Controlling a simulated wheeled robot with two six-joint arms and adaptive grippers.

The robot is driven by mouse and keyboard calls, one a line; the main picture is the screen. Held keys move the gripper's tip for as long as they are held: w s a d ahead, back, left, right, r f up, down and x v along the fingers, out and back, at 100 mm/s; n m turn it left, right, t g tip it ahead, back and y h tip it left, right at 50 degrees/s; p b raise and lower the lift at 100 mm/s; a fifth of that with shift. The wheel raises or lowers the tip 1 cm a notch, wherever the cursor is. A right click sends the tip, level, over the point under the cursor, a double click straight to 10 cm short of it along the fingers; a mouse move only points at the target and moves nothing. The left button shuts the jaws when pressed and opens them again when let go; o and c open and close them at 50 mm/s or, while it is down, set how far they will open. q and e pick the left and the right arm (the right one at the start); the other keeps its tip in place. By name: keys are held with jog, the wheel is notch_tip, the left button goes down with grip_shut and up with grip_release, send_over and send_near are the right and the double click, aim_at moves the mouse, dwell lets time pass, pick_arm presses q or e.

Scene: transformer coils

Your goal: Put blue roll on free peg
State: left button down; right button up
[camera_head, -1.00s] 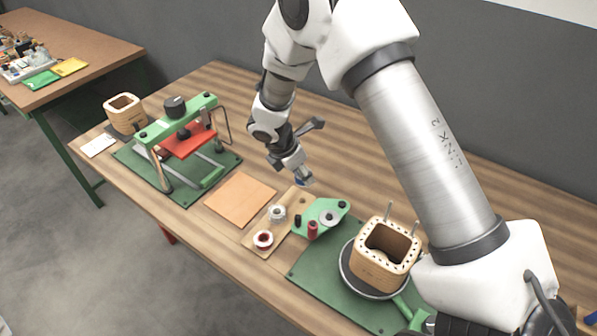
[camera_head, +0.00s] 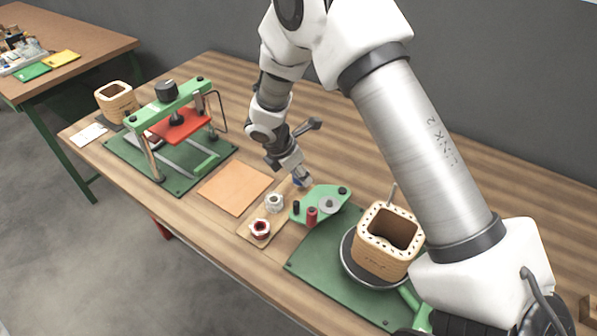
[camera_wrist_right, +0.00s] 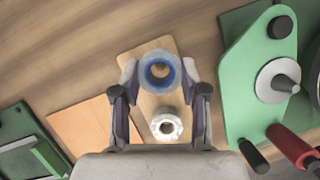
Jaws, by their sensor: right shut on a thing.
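My right gripper (camera_head: 301,181) points down at the far end of a small wooden board (camera_head: 250,234). In the right wrist view its two fingers (camera_wrist_right: 160,76) are closed on opposite sides of the blue roll (camera_wrist_right: 145,74), a ring with a pale outer rim. The blue roll (camera_head: 303,183) is partly hidden by the gripper in the head view; I cannot tell whether it touches the board. My left gripper is not in view.
The green holder also bears a red cylinder (camera_head: 311,217) and black knobs. A wooden coil block (camera_head: 385,250) stands on a turntable at right. An orange-brown panel (camera_head: 235,188) and a green press (camera_head: 180,120) lie left. The table behind the gripper is clear.

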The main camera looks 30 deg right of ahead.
jog(key=shift+f, duration=0.3)
dwell(0.5)
jog(key=shift+f, duration=0.25)
jog(key=shift+f, duration=0.4)
jog(key=shift+f, duration=0.15)
dwell(0.4)
jog(key=shift+f+b, duration=0.35)
jog(key=o, duration=1)
jog(key=shift+c, duration=0.2)
jog(key=shift+o, duration=0.3)
